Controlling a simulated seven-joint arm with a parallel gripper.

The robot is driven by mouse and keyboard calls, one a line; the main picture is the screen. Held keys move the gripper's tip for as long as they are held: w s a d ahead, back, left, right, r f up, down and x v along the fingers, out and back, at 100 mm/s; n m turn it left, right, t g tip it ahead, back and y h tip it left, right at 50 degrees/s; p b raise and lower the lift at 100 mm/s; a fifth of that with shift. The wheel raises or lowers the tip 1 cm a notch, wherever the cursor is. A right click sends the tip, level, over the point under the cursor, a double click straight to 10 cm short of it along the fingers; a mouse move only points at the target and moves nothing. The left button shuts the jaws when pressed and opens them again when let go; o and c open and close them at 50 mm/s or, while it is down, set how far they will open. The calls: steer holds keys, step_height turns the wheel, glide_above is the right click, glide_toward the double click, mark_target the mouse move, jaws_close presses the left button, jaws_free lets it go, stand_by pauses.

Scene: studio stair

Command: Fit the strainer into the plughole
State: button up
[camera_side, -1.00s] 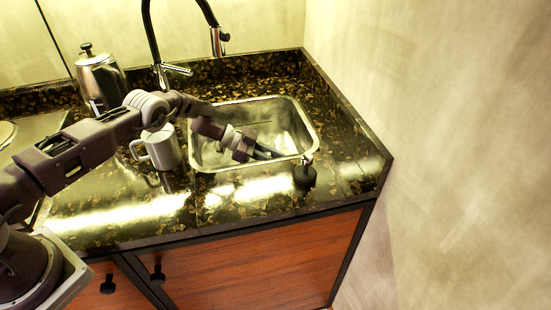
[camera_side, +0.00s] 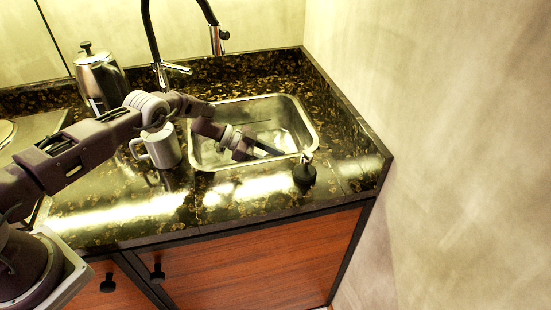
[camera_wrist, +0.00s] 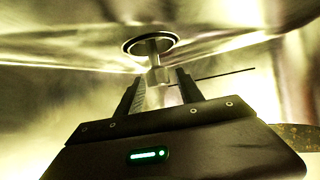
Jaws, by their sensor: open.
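The strainer (camera_wrist: 152,46) shows in the wrist view as a round metal disc with a stem and a paler knob pointing toward me. It appears to sit at the plughole, whose dark ring (camera_wrist: 127,46) surrounds the disc; how deep it sits cannot be told. My gripper (camera_wrist: 160,76) is open, its two dark fingers apart on either side of the knob end. In the side view my gripper (camera_side: 268,150) reaches down into the steel sink (camera_side: 306,124); the strainer and plughole cannot be made out there.
A grey mug (camera_side: 162,148) stands left of the sink beside my arm. A dark soap dispenser (camera_side: 305,172) stands at its front right corner. A black tap (camera_side: 152,45) rises behind, and a metal kettle (camera_side: 100,82) stands back left. A wall bounds the right.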

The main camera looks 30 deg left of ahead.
steer(key=a+r, duration=0.1)
steer(key=s+a+r, duration=0.1)
steer(key=shift+a+r, duration=0.3)
steer(key=shift+r, duration=0.1)
step_height(320, 180, up, 5)
steer(key=shift+d+r, duration=0.1)
steer(key=shift+r, duration=0.5)
